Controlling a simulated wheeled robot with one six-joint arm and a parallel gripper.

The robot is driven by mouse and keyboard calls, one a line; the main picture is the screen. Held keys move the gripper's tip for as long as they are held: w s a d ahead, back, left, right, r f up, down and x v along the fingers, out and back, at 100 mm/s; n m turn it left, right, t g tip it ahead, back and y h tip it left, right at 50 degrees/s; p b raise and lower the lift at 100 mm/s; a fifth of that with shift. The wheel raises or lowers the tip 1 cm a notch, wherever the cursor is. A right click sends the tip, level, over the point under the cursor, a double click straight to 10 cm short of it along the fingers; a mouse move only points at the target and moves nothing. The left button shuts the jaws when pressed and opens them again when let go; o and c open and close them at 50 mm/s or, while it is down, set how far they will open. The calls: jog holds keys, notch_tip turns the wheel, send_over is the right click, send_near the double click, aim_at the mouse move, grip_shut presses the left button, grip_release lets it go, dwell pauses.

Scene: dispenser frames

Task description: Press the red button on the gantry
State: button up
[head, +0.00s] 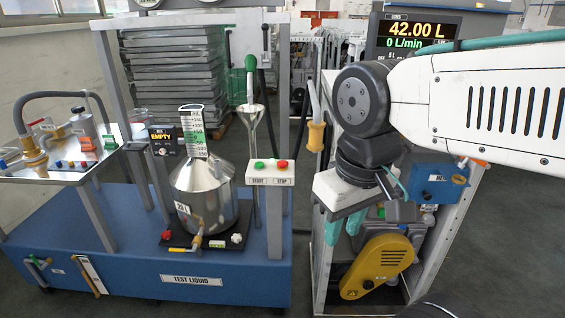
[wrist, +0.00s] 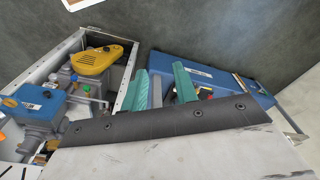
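The red button (head: 282,164) sits above the STOP label on a white panel (head: 270,180) on the gantry's grey post (head: 275,220). A green button (head: 259,165) is just left of it, above START. My gripper (head: 337,232) hangs below my arm, right of and lower than the panel in the picture, apart from it. Its teal fingers point down and also show in the wrist view (wrist: 159,72). They are spread with a gap between them and hold nothing visible. The red button cannot be made out in the wrist view.
A steel hopper (head: 203,195) with a gauge stands on the blue base (head: 200,280). A hose nozzle with an orange grip (head: 316,135) hangs right of the panel. A frame with a yellow pump cover (head: 377,264) stands below my arm; the cover also shows in the wrist view (wrist: 97,59).

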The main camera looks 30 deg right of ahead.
grip_shut()
dwell(1.4)
